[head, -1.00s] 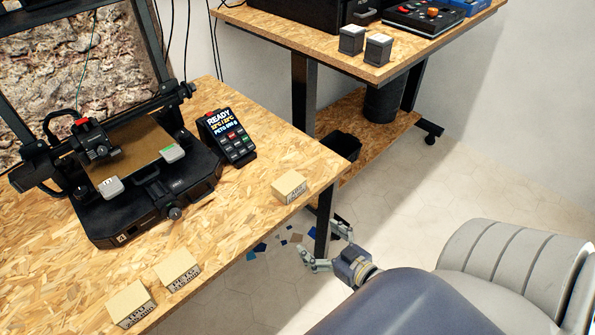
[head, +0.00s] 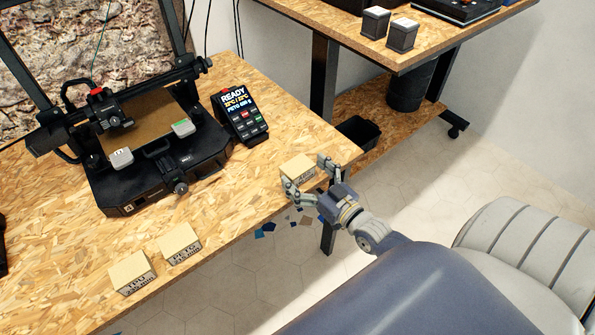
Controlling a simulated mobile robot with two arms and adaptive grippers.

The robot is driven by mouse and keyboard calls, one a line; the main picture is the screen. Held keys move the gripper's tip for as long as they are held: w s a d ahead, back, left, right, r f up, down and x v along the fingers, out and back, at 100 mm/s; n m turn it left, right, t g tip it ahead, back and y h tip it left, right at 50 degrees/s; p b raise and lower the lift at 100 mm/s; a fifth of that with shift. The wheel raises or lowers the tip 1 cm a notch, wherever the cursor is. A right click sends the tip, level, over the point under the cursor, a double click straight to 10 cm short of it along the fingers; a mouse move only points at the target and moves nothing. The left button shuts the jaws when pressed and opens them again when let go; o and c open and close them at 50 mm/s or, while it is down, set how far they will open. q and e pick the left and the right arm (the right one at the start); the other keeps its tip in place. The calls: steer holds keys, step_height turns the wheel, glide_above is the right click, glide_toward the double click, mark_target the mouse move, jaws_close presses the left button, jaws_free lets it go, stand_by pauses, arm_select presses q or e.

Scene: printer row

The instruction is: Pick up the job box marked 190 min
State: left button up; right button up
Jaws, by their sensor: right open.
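A tan job box (head: 298,168) sits near the right end of the wooden table; its label is hidden behind my gripper now. My right gripper (head: 306,173) is open, with its fingers on either side of this box; I cannot tell whether they touch it. Two more tan job boxes stand near the table's front edge: one marked PETG (head: 179,243) and one marked TPU (head: 132,272). Their minute figures are too small to read surely. My left gripper is not in view.
A black printer (head: 165,178) stands on the table (head: 60,230), with a display unit (head: 239,115) reading READY beside it. A second table (head: 350,30) behind holds two dark blocks. A black bin (head: 358,133) stands on the lower shelf.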

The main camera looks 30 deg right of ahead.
mark_target(305, 172)
steer(key=shift+w+a, duration=0.1)
steer(key=shift+w, duration=1.45)
steer(key=c, duration=1.2)
steer(key=shift+r, duration=0.1)
